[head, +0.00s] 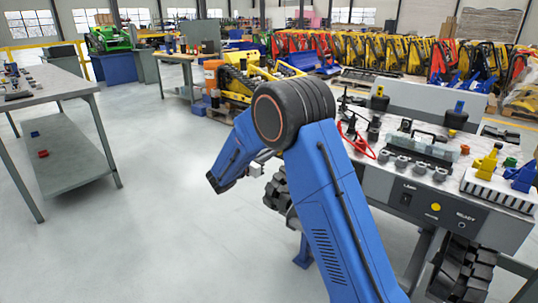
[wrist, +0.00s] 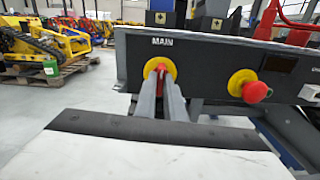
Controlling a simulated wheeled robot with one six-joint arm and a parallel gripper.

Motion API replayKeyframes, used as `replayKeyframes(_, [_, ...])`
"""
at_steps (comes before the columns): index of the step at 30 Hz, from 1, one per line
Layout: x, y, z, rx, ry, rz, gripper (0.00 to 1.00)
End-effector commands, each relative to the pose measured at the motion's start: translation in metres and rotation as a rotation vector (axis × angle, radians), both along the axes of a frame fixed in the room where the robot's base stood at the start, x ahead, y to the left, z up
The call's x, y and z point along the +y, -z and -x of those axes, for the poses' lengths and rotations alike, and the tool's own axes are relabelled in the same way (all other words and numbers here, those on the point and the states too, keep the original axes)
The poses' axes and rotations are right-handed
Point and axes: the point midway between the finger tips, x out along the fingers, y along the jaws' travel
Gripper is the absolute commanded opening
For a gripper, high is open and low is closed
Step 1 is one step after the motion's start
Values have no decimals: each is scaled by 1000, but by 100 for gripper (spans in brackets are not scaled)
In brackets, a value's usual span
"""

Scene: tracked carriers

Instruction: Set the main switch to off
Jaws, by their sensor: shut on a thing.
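The main switch is a red handle (wrist: 160,67) on a round yellow plate (wrist: 171,67), under the label MAIN on a dark grey panel (wrist: 210,65) in the wrist view. My gripper (wrist: 161,77) is shut on the red handle, with one grey finger on each side. The fingers hide most of the handle, so I cannot clearly tell which way it is turned. In the head view my blue arm hides the switch.
A red mushroom button (wrist: 257,91) on a yellow base (wrist: 238,82) sits right of the switch. In the head view the carrier's control deck (head: 430,205) is at right, a grey workbench (head: 55,85) at left. Clear floor (head: 150,190) lies between them.

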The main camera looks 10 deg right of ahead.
Motion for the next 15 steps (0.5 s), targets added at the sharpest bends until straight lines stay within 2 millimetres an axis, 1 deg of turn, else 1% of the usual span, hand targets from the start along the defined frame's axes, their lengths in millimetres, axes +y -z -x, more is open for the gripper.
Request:
replayKeyframes(6, [1,2,1,45,-1,29,0])
replayKeyframes(15, [1,2,1,57,-1,38,0])
